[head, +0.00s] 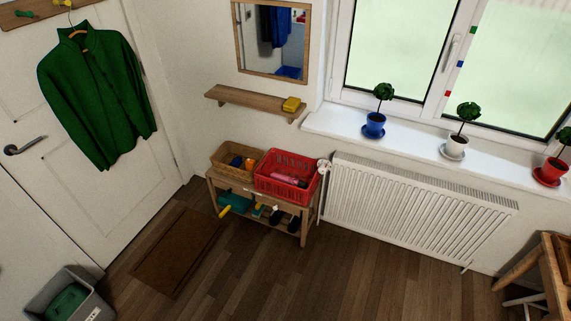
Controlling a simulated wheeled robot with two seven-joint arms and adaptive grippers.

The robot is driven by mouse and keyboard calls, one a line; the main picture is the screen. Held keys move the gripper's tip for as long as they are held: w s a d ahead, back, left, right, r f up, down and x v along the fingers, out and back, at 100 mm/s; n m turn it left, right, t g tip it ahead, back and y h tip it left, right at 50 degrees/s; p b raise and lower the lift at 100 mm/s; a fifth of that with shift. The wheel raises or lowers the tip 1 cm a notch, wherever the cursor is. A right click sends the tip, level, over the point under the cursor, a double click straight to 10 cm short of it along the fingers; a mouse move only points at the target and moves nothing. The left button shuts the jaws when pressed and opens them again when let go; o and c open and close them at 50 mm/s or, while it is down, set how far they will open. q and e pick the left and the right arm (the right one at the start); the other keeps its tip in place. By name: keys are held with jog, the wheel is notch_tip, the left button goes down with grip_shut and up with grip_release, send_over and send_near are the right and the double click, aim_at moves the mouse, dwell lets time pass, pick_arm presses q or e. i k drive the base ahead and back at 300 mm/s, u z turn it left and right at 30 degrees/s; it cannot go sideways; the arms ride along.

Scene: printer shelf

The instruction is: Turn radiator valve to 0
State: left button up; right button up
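The white radiator (410,208) hangs on the wall under the window sill. Its valve (323,166) is a small pale knob at the radiator's upper left corner, close beside the red basket. The valve's markings and setting are too small to read. Neither of my grippers is in view.
A wooden bench (304,226) with a red basket (290,178) and a wicker basket (226,165) stands just left of the valve. Plants in blue (375,125), white (455,147) and red (551,171) pots line the sill. The floor (350,280) before the radiator is clear.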

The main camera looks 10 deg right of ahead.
aim_at(323, 169)
jog(key=u, duration=0.35)
jog(key=i, duration=1.45)
jog(key=z, duration=0.4)
